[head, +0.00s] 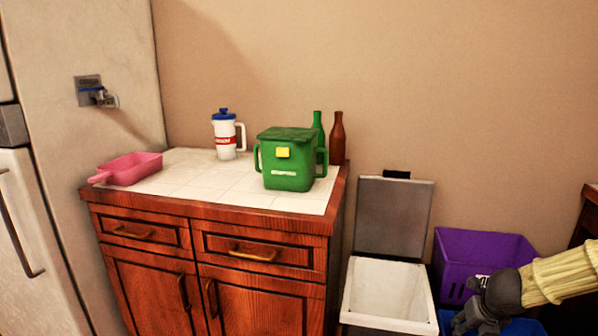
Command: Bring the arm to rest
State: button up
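My gripper (474,322) is dark grey and hangs low at the bottom right of the head view, at the end of my pale ribbed arm (562,275). It is in front of a blue bin (520,328) and a purple crate (478,250), to the right of an open white bin (390,290). Its fingertips are small and dark near the frame's bottom edge, so I cannot tell whether they are open or shut. I see no object held in it.
A wooden cabinet (262,220) with a white tiled top stands to the left. On it are a pink scoop-like tray (130,168), a white jug (225,140), a green lidded caddy (288,165), and green (318,128) and brown (337,140) bottles. A fridge (60,200) stands far left.

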jog(key=s+a+f+n+g+h, duration=0.1)
jog(key=s+a+f+n, duration=0.4)
jog(key=f+n, duration=0.45)
jog(key=s+a+f+n+g+h, duration=0.1)
jog(key=s+a+f+n, duration=0.2)
jog(key=s+f+n, duration=0.6)
jog(key=s+a+f+n+g+y, duration=0.1)
jog(key=s+a+f+n, duration=0.45)
jog(key=s+n, duration=0.45)
jog(key=s+a+f+n+g+y, duration=0.2)
jog(key=s+a+f+n, duration=0.4)
jog(key=s+n, duration=0.4)
notch_tip(320, 180, up, 25)
jog(key=p, duration=2.3)
jog(key=shift+a, duration=0.35)
jog(key=shift+w, duration=0.1)
